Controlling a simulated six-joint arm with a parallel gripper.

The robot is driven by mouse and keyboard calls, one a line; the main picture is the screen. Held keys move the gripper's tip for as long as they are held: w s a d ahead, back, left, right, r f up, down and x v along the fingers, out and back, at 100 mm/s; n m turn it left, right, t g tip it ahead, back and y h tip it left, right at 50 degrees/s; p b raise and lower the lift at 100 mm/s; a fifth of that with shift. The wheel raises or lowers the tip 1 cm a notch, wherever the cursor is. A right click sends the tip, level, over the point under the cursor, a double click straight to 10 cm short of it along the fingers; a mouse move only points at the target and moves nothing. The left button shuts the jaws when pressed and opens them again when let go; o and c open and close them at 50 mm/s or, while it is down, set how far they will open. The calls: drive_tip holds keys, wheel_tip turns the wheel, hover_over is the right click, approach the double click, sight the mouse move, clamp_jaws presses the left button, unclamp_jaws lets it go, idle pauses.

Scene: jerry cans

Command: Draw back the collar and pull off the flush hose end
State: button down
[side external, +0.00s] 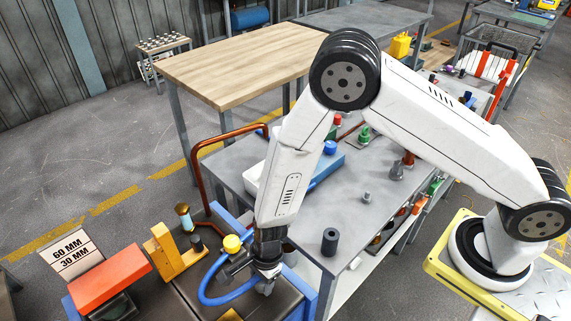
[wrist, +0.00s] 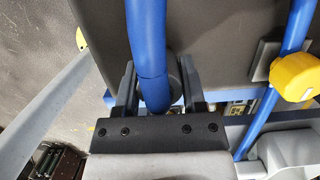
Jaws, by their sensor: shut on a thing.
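The blue flush hose (side external: 215,299) loops low at the front of the dark-topped bench. In the wrist view the hose (wrist: 147,35) runs down between the two fingers of my gripper (wrist: 158,85). A dark grey round part (wrist: 175,80), perhaps the collar, shows partly behind the hose between the fingers. In the side view my gripper (side external: 266,268) points down at the hose's right end. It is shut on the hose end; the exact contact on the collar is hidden.
A yellow cap (side external: 232,243) stands close left of my gripper; a yellow knob (wrist: 295,76) is on another blue length in the wrist view. An orange-yellow bracket (side external: 172,255) and a red block (side external: 110,279) stand left. A dark cylinder (side external: 330,241) stands on the grey table at right.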

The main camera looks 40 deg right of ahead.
drive_tip(key=shift+r, duration=0.75)
idle(0.7)
drive_tip(key=shift+r, duration=2.45)
drive_tip(key=shift+d, duration=0.1)
